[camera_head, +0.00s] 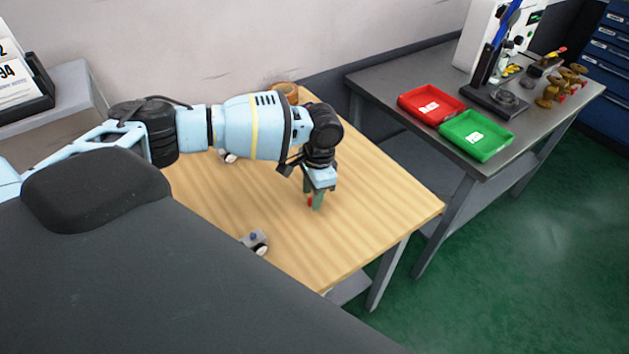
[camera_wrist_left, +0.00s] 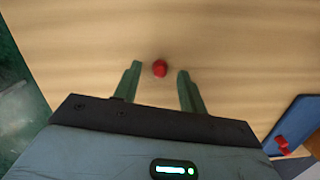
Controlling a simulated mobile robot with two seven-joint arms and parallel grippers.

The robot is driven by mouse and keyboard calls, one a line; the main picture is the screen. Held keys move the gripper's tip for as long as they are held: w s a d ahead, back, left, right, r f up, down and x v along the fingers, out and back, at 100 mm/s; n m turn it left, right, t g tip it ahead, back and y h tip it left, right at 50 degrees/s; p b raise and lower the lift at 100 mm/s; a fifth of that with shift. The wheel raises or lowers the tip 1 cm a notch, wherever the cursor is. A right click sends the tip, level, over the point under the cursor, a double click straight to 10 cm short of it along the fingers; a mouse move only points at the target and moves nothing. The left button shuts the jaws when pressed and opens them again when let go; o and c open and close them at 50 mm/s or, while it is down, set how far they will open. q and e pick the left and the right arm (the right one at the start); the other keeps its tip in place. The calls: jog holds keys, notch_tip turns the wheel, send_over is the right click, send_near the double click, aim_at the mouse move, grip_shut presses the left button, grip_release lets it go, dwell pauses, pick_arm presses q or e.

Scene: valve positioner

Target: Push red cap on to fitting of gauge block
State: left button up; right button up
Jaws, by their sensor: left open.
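A small red cap (camera_wrist_left: 160,68) lies on the wooden table, between the tips of my left gripper (camera_wrist_left: 159,70) in the left wrist view. The fingers stand apart on either side of it, with gaps showing, and nothing is gripped. In the head view, the left gripper (camera_head: 315,204) points down at the table, and the red cap (camera_head: 309,201) shows in part beside a finger. A small grey block with a blue spot and a round white-and-black part (camera_head: 253,240) sits near the table's front edge; it may be the gauge block. My right gripper is out of view.
The wooden table (camera_head: 390,196) is clear right of the gripper. A brown round container (camera_head: 286,90) and a small whitish object (camera_head: 228,156) are partly behind my arm. A blue object (camera_wrist_left: 298,122) with a red part lies lower right in the wrist view.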

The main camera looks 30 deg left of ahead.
pick_arm(q)
jog(key=shift+f, duration=0.5)
grip_shut()
dwell(0.5)
